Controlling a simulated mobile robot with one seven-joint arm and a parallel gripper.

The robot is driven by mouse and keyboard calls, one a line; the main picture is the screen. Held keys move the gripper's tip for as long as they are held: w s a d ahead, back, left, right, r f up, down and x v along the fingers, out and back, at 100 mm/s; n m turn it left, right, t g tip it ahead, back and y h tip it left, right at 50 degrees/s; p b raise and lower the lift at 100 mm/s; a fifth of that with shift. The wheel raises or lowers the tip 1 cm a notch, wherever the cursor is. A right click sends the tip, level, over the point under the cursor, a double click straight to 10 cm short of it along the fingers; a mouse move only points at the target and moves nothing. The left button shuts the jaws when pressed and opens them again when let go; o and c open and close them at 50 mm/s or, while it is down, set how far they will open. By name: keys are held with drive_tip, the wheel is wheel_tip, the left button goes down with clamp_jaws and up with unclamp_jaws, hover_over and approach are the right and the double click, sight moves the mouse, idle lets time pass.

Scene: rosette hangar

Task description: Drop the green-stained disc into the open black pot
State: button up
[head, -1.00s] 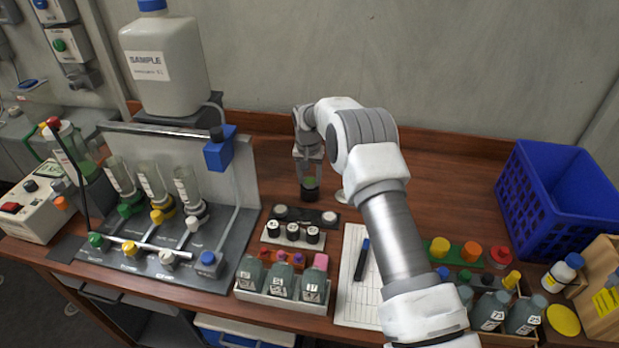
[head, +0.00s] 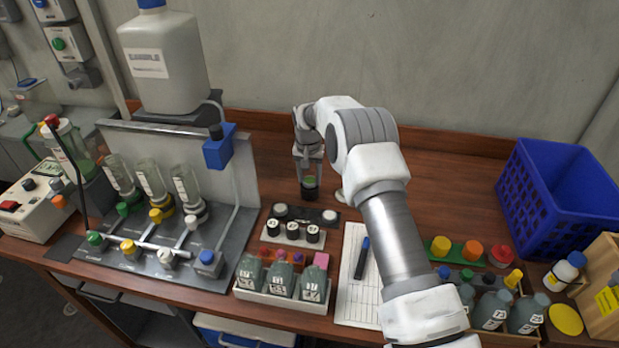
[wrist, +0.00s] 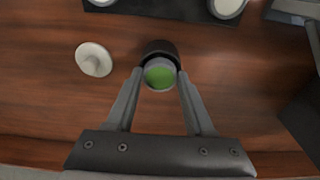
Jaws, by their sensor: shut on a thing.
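The green-stained disc (wrist: 160,75) has a pale rim and sits between my fingertips in the wrist view. My gripper (wrist: 160,74) is shut on it. The open black pot (wrist: 159,48) shows just behind the disc, which covers most of its mouth. In the head view the green of the disc (head: 310,181) appears right at the top of the black pot (head: 310,193), below my gripper (head: 310,177). I cannot tell whether the disc is just above the rim or slightly inside it.
A white round piece (wrist: 93,59) lies on the wood beside the pot. A blue crate (head: 560,200) stands at the right. The bench behind the pot is clear.

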idle(0.3)
drive_tip(key=o, duration=1.4)
drive_tip(key=shift+r, duration=0.15)
drive_tip(key=shift+r+p, duration=1.6)
drive_tip(key=shift+r, duration=2)
